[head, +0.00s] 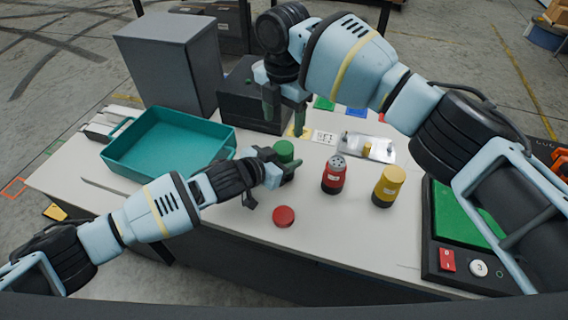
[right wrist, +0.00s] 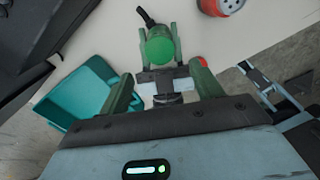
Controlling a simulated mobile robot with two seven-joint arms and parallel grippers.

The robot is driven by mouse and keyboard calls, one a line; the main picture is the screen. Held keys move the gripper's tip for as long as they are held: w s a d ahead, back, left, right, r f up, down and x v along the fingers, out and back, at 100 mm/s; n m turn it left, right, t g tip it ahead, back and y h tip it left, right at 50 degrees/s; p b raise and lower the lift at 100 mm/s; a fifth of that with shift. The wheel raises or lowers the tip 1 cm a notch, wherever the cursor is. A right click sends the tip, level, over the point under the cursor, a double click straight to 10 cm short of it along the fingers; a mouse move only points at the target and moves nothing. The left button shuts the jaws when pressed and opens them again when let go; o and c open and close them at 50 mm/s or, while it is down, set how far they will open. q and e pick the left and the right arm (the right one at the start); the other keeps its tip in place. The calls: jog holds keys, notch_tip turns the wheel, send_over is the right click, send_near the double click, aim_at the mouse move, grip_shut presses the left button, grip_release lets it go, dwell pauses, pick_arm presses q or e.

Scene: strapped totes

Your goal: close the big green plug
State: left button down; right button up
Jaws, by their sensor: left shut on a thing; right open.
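The green plug (head: 284,151) has a round green top above a darker lower part, near the middle of the table. My left gripper (head: 277,168) is shut on it from the left and hides part of its lower half. In the right wrist view the plug's round green top (right wrist: 159,48) lies between the left gripper's fingers (right wrist: 161,45). My right gripper (head: 285,118) is open and empty, fingers pointing down, above and behind the plug. Its fingers (right wrist: 162,88) show spread on both sides in the right wrist view. The plug's underside is hidden.
A red shaker (head: 333,176) and a yellow-topped container (head: 387,186) stand right of the plug. A red disc (head: 284,216) lies in front. A teal tray (head: 165,150) is at left, a dark box (head: 250,100) behind. A metal plate (head: 368,147) and a control panel (head: 450,235) are right.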

aim_at(284, 147)
jog(key=shift+f, duration=0.15)
jog(key=shift+f, duration=4)
jog(key=c, duration=1)
jog(key=m, duration=0.6)
jog(key=shift+m, duration=0.3)
jog(key=o, duration=1.1)
